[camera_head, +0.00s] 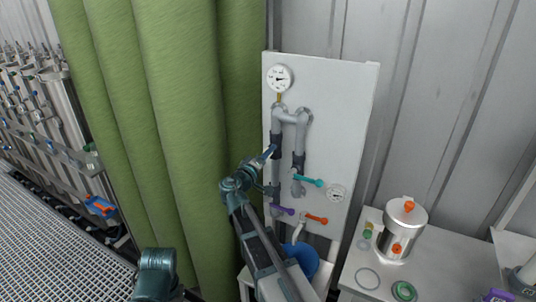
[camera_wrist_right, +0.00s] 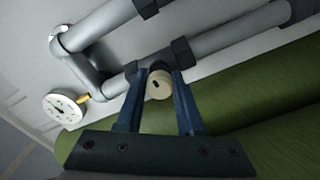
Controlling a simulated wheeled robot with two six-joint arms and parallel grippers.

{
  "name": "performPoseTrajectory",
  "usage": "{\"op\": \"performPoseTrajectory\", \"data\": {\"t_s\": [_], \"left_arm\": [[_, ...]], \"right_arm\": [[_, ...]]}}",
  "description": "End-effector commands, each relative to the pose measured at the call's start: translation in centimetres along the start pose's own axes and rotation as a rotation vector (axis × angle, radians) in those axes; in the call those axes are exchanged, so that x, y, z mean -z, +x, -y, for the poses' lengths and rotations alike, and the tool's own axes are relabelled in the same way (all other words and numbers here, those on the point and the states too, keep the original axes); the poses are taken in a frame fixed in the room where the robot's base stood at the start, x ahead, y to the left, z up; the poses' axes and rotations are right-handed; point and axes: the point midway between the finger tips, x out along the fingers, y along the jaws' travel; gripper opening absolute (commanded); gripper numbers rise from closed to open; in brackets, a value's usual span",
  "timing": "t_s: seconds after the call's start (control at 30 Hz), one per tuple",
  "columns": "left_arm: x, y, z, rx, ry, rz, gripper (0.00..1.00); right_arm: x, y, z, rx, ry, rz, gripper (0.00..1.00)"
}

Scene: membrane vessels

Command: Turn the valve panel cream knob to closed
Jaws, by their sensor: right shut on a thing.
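The white valve panel (camera_head: 345,100) stands against the corrugated wall, with grey pipes (camera_head: 276,125) on its face. The cream knob (camera_wrist_right: 159,85) is round with a small dark slot, and sits on a grey pipe in the right wrist view. My right gripper (camera_wrist_right: 159,80) is shut on it, one blue finger on each side. In the head view my right gripper (camera_head: 270,152) reaches the left pipe of the panel and hides the knob. My left gripper is not in view.
Teal (camera_head: 308,179), purple (camera_head: 283,210) and orange (camera_head: 316,219) handles sit lower on the panel. A gauge (camera_head: 279,78) is at its top. A green curtain (camera_head: 165,120) hangs close on the left. A steel vessel (camera_head: 402,232) stands on a white table at right.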

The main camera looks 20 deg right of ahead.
Motion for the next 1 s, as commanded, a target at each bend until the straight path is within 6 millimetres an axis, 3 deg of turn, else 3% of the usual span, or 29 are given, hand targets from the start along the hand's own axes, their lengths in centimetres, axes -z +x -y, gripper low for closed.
{"op": "performPoseTrajectory", "data": {"t_s": [0.67,0.7,0.83,1.0], "left_arm": [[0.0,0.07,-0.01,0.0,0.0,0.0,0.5],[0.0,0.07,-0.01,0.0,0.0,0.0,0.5],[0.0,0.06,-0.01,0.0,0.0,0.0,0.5],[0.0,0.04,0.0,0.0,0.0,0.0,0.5]], "right_arm": [[-0.19,-0.13,0.1,0.003,0.057,0.004,0.0],[-0.18,-0.13,0.1,0.004,0.057,0.004,0.42],[-0.14,-0.1,0.08,0.003,0.055,0.003,0.66],[-0.09,-0.06,0.05,0.002,0.053,0.002,0.67]]}}
